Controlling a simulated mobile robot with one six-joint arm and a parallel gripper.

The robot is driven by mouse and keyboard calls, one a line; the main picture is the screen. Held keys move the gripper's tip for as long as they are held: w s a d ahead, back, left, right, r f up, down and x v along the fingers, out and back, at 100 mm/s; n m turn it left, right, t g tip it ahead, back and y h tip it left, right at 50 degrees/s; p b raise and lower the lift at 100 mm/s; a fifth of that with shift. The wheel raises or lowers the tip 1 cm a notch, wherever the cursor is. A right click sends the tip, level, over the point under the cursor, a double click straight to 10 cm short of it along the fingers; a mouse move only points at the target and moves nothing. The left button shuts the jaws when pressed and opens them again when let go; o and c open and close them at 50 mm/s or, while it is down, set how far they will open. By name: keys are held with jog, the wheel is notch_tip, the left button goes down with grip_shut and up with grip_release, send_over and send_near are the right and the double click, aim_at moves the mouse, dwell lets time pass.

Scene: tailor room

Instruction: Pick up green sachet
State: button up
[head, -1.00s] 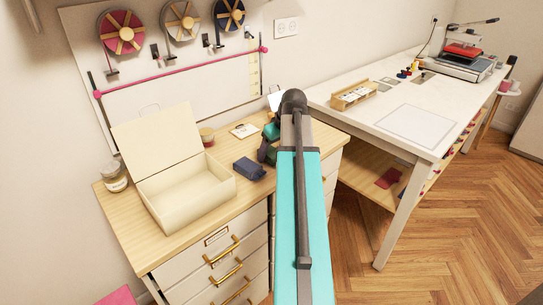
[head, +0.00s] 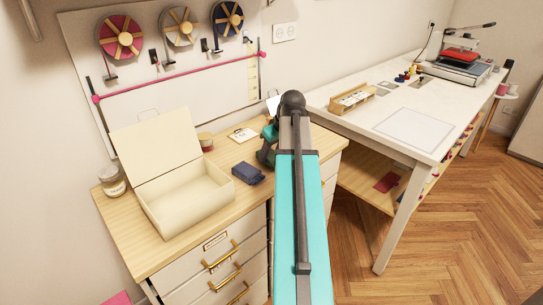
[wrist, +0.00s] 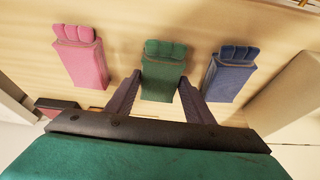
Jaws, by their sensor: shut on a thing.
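The green sachet (wrist: 163,72) stands out in the wrist view, with a gathered top and a dark green body. My gripper (wrist: 160,88) has one finger at each side of it and is shut on it. A pink sachet (wrist: 81,60) lies to its left and a blue sachet (wrist: 232,74) to its right, both apart from the fingers. In the head view the blue sachet (head: 248,174) shows on the wooden desk top, left of my arm. My arm hides the green and pink sachets there.
An open cream box (head: 187,198) stands left of the blue sachet on the desk (head: 150,252). A small jar (head: 205,141) and a white card (head: 242,134) lie behind. A white table (head: 350,118) with a wooden tray (head: 352,99) stands to the right.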

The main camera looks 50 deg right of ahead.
jog(key=shift+r, duration=1.35)
jog(key=s+r+b, duration=0.1)
jog(key=s, duration=1.5)
jog(key=shift+d+r+b, duration=0.15)
jog(key=shift+r+b, duration=0.05)
jog(key=shift+b, duration=0.15)
jog(key=shift+s, duration=0.15)
